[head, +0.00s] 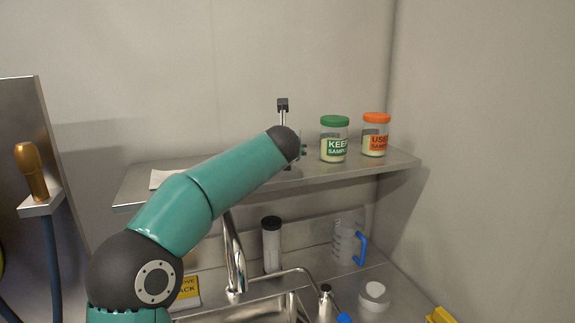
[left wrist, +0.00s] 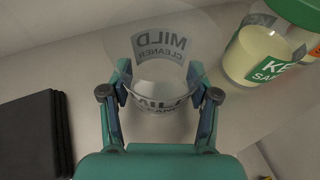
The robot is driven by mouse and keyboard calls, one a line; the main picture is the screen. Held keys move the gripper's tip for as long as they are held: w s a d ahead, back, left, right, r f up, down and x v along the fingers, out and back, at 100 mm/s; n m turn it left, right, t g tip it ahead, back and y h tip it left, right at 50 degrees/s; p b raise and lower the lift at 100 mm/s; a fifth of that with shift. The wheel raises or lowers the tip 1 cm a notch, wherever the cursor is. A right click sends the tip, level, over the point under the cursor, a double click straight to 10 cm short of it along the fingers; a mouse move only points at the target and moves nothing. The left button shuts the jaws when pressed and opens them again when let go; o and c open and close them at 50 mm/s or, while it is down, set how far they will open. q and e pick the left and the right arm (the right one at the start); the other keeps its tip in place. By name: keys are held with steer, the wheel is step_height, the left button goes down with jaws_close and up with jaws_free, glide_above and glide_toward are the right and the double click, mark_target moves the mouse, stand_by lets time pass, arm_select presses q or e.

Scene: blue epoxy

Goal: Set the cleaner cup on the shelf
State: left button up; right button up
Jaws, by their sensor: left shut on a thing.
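The cleaner cup (left wrist: 161,45) is clear, with a grey MILD CLEANER label, and shows in the left wrist view between my fingers. My left gripper (left wrist: 159,76) is shut on it. In the head view my left arm reaches over the shelf (head: 400,161), and its own wrist hides the cup and most of the gripper. The cup is over the pale shelf surface; I cannot tell whether its base touches it. My right gripper is in neither view.
A green-lidded KEEP jar (head: 334,140) stands close right of the cup, with an orange-lidded USED jar (head: 375,136) beyond. Dark flat pieces (left wrist: 30,135) lie left in the left wrist view. Below the shelf are a tap (head: 234,255), a blue-handled jug (head: 347,243) and a sink.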

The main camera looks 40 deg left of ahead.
arm_select(q)
steer(key=shift+f, duration=0.4)
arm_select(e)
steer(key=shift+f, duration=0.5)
arm_select(q)
steer(key=shift+f, duration=0.25)
steer(key=o, duration=1.4)
steer(key=shift+r, duration=0.15)
